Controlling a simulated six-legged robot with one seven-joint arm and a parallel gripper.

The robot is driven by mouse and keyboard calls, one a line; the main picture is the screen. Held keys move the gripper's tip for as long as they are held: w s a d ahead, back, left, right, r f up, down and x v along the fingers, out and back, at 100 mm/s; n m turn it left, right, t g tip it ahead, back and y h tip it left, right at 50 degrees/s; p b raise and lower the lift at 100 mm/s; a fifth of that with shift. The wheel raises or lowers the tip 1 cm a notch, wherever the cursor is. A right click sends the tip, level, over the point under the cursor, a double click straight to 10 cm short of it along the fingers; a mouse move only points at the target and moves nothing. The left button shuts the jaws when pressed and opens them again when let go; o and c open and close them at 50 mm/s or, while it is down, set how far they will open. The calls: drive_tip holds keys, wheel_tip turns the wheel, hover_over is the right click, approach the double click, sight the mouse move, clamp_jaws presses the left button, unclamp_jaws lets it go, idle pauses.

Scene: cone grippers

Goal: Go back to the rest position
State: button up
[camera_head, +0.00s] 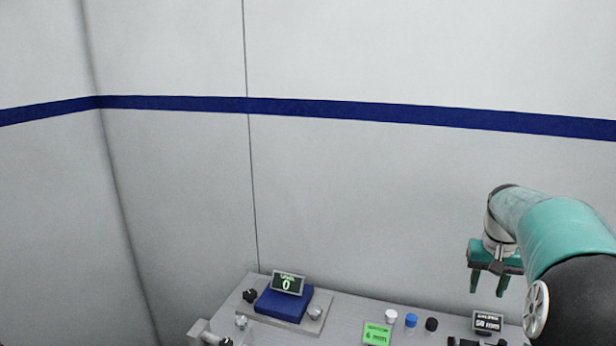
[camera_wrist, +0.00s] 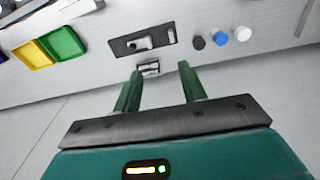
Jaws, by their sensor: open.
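My gripper (camera_head: 488,284) hangs from my teal and black arm at the right of the head view, its fingers pointing down above the right part of the grey bench. In the wrist view its two green fingers (camera_wrist: 160,84) are spread apart with nothing between them. The gripper is open and empty. Beyond the fingertips a small dark display (camera_wrist: 148,68) and a dark plate with a metal caliper-like part (camera_wrist: 143,40) show on the bench.
The grey bench (camera_head: 350,308) carries a blue pad (camera_head: 283,304) with a display reading 0, a green "6 mm" tile (camera_head: 377,333), a "50 mm" display (camera_head: 487,320) and white, blue and black caps (camera_head: 411,320). Yellow and green trays (camera_wrist: 62,42) show in the wrist view. Walls stand behind.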

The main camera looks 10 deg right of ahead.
drive_tip(key=s+a+r+n+t, duration=0.15)
drive_tip(key=a+r, duration=0.25)
drive_tip(key=a, duration=0.7)
drive_tip(key=s+a+f+n+t, duration=0.1)
drive_tip(key=s+a+n, duration=0.1)
drive_tip(key=s+a, duration=0.5)
drive_tip(key=s+a+f+n+t, duration=0.1)
drive_tip(key=s+a, duration=0.7)
drive_tip(key=a, duration=0.8)
drive_tip(key=shift+s+n+t+y, duration=0.3)
drive_tip(key=shift+n+t+y, duration=0.1)
drive_tip(key=shift+n+t, duration=0.4)
